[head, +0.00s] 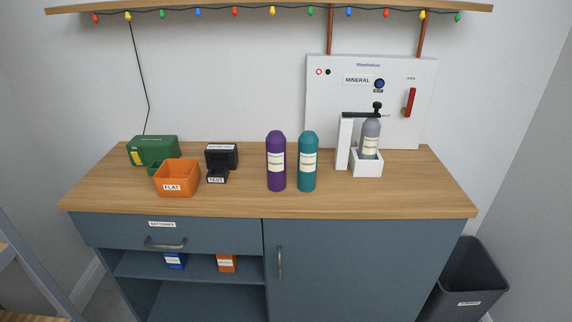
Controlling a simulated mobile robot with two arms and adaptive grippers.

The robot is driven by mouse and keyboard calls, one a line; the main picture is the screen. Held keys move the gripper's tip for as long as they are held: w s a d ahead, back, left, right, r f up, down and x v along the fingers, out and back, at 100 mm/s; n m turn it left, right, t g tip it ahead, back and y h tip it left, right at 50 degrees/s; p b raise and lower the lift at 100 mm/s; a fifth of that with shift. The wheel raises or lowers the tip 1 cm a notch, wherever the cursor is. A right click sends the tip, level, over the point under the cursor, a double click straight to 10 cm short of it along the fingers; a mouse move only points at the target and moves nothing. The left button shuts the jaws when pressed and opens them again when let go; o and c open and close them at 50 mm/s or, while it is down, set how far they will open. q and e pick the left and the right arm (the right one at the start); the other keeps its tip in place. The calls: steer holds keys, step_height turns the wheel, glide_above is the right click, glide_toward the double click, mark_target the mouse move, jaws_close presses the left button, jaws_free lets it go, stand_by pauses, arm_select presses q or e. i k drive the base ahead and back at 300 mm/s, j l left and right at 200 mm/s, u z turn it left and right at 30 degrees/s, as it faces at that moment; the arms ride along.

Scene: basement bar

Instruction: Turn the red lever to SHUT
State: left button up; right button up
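The red lever (410,102) is on the right side of a white wall panel (330,120) behind the counter. Its handle stands nearly upright, leaning slightly to the right at the top. A small label sits above it, too small to read with certainty. The panel also carries a "MINERAL" label, a blue knob (379,84) and two small round marks at its upper left. Neither of my grippers shows in the head view.
A white stand holding a grey bottle (371,137) is left of and in front of the lever. A purple bottle (276,162) and a teal bottle (308,162) stand mid-counter. An orange bin (177,173) is at left. The wooden counter's (400,198) right front is clear.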

mark_target(406, 112)
steer(key=i+l+z, duration=0.25)
steer(key=i+l, duration=0.15)
steer(key=i+l+z, duration=0.25)
steer(key=i, duration=0.25)
steer(key=l, duration=0.1)
